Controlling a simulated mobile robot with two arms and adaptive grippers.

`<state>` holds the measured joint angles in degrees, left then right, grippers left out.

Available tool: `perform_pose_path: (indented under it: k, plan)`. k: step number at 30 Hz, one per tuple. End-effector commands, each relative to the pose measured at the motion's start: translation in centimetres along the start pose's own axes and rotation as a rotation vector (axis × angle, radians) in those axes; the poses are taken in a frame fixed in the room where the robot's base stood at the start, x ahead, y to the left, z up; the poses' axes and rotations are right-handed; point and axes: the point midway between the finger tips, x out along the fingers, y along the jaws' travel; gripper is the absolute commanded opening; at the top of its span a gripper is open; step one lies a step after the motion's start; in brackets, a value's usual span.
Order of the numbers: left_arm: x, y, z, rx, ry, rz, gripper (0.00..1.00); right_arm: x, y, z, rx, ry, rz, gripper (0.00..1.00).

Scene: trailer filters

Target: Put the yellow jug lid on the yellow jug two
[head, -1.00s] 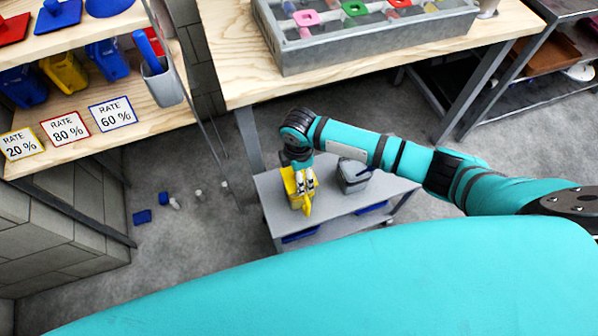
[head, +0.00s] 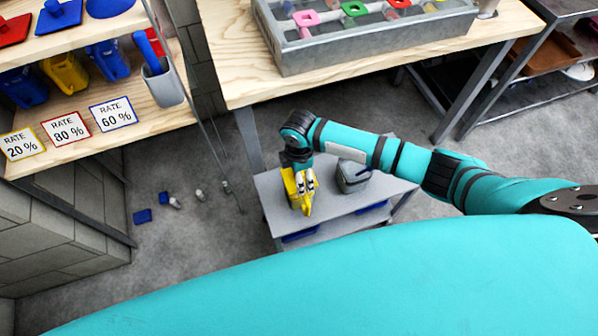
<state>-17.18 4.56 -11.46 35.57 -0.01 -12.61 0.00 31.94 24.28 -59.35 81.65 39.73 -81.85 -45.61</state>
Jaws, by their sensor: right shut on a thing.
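My right gripper (head: 305,183) is over the left part of a small grey cart, pointing down. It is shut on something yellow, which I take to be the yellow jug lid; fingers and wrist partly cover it. A yellow jug (head: 290,187) stands on the cart right at the gripper, partly hidden by it. I cannot tell whether the lid touches the jug. Another yellow jug (head: 64,70) stands on the wooden shelf at the upper left, between blue ones. My left gripper is out of view.
The grey cart top (head: 330,210) also bears a grey container (head: 353,174) right of the gripper. A wooden table (head: 228,80) with a grey tray (head: 370,50) stands behind. Small blue and white items (head: 142,216) lie on the floor at left.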

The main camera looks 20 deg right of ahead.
Motion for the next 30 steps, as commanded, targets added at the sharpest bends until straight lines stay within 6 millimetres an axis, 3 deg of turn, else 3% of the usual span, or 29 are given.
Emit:
perform_pose_path:
  k: [30]
  plan:
    - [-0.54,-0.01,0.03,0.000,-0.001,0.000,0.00,0.16,0.02,0.00,0.000,0.000,0.000,0.52]
